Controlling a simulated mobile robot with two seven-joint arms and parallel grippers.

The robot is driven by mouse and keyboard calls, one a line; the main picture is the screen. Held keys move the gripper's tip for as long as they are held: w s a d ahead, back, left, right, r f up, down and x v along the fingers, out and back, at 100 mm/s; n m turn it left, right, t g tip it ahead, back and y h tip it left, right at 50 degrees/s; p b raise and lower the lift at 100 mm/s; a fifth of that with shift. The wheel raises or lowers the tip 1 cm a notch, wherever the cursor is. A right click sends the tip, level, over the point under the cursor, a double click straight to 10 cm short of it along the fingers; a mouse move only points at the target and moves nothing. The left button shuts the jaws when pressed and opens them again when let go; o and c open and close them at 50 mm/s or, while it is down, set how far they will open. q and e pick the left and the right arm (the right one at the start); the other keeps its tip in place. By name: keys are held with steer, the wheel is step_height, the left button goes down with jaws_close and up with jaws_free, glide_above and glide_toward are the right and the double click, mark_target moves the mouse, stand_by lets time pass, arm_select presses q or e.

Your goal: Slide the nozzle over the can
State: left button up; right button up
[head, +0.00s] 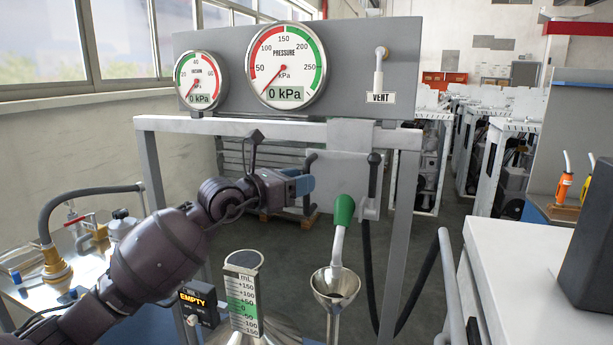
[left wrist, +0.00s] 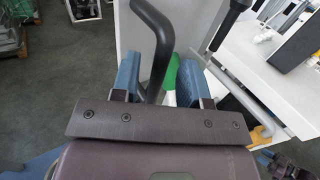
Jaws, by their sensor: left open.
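The nozzle (head: 343,212), with a green grip and pale spout, points down at the frame's middle. Its green part also shows between my fingers in the left wrist view (left wrist: 172,75). In the head view the spout's lower end overlaps the mouth of a metal funnel (head: 335,284); I cannot tell its height above it. The can's body is mostly hidden below the picture. A dark curved handle (head: 309,172) stands by the pale carriage plate (head: 345,150). My left gripper (head: 302,186) is open, its blue fingers (left wrist: 160,78) on either side of this handle.
A mL scale (head: 243,290) and an EMPTY display (head: 197,300) stand at lower left. The grey frame's crossbar (head: 240,127) runs above my left arm, under two gauges. A black hose (head: 370,235) hangs at right. A white cabinet (head: 545,270) fills the lower right.

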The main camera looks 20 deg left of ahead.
arm_select(q)
steer(key=shift+x, duration=1.15)
steer(key=shift+c, duration=0.3)
jaws_close()
steer(key=shift+a, duration=0.1)
